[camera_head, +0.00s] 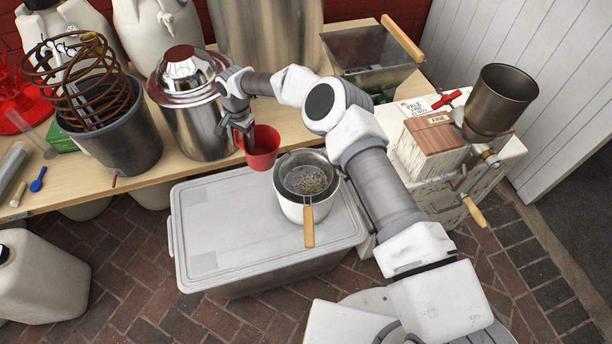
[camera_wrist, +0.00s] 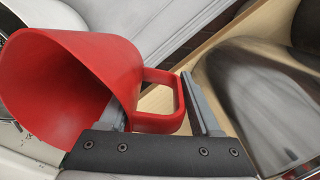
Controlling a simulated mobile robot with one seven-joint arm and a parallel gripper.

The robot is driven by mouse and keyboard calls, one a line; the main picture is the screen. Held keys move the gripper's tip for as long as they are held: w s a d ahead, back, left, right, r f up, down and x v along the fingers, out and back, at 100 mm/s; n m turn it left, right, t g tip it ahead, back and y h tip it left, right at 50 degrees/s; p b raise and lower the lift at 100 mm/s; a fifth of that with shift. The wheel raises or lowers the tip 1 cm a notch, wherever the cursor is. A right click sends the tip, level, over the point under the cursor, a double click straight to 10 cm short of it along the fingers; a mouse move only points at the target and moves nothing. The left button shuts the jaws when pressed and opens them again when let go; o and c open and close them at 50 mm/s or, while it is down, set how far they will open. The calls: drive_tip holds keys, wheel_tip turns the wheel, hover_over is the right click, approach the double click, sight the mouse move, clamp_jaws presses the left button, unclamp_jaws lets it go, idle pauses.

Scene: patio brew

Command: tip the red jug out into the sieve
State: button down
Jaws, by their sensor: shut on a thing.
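The red jug (camera_head: 264,150) is held up beside the sieve, above the edge of the grey tub's lid. My gripper (camera_head: 242,142) is shut on the jug's handle. In the wrist view the red jug (camera_wrist: 95,75) fills the left side, and its handle lies between my fingers (camera_wrist: 165,105). The jug's mouth faces left there; its contents cannot be seen. The sieve (camera_head: 308,178), with a wooden handle, rests on a white pot (camera_head: 300,212) to the right of the jug. Pale grains or bits lie in the sieve.
The pot stands on a grey lidded tub (camera_head: 225,225). A shiny steel vessel (camera_head: 190,110) and a grey bucket with a copper coil (camera_head: 115,140) stand on the wooden bench behind. A grain mill with a metal hopper (camera_head: 498,100) is at right.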

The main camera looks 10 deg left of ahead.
drive_tip(key=shift+w+a+f+h+b, duration=0.1)
drive_tip(key=shift+a+f+h+b, duration=0.2)
drive_tip(key=shift+b, duration=0.7)
drive_tip(key=shift+w+a+f+h+b, duration=0.15)
drive_tip(key=shift+f+b, duration=0.25)
drive_tip(key=shift+b, duration=0.55)
drive_tip(key=shift+s+b, duration=0.1)
drive_tip(key=shift+b, duration=0.25)
drive_tip(key=shift+a+h+b, duration=0.15)
drive_tip(key=shift+h+b, duration=0.1)
drive_tip(key=shift+b, duration=0.25)
drive_tip(key=shift+r, duration=0.2)
